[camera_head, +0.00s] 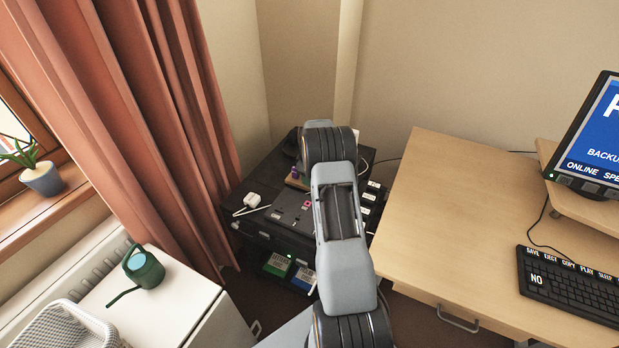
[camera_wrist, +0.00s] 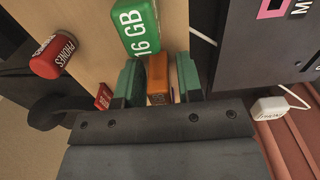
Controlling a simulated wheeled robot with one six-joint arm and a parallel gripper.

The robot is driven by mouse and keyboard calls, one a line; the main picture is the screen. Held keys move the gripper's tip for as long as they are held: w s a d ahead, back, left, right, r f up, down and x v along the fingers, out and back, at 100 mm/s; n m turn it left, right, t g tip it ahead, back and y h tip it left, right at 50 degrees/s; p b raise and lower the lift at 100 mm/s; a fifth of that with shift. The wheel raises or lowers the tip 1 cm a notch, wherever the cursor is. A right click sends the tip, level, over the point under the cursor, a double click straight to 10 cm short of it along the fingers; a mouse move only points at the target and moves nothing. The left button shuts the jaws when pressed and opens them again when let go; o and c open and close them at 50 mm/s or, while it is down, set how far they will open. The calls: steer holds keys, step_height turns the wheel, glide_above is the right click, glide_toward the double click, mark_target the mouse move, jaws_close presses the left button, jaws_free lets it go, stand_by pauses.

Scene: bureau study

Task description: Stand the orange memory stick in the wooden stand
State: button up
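In the wrist view my gripper (camera_wrist: 160,80) has two green fingers standing apart. The orange memory stick (camera_wrist: 157,78) is between them, close to the left finger, with a narrow gap to the right finger. I see no clear grip on it. The wooden stand (camera_wrist: 95,25) is the pale wood behind the fingers. It also shows in the head view (camera_head: 297,184), partly hidden by my arm. A green stick marked 16 GB (camera_wrist: 138,30) is at the stand just beyond the orange one. The gripper is hidden behind my arm in the head view.
A red stick (camera_wrist: 62,57) and a smaller red piece (camera_wrist: 103,97) show left of the fingers. A dark cabinet (camera_head: 265,222) carries a white plug (camera_head: 252,200) and cable. The wooden desk (camera_head: 430,220) stands close on the right, the curtain (camera_head: 150,120) on the left.

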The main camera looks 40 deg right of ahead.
steer(key=shift+o, duration=1.1)
steer(key=shift+r, duration=0.1)
step_height(320, 180, up, 14)
steer(key=shift+f+p, duration=0.2)
steer(key=shift+p, duration=0.2)
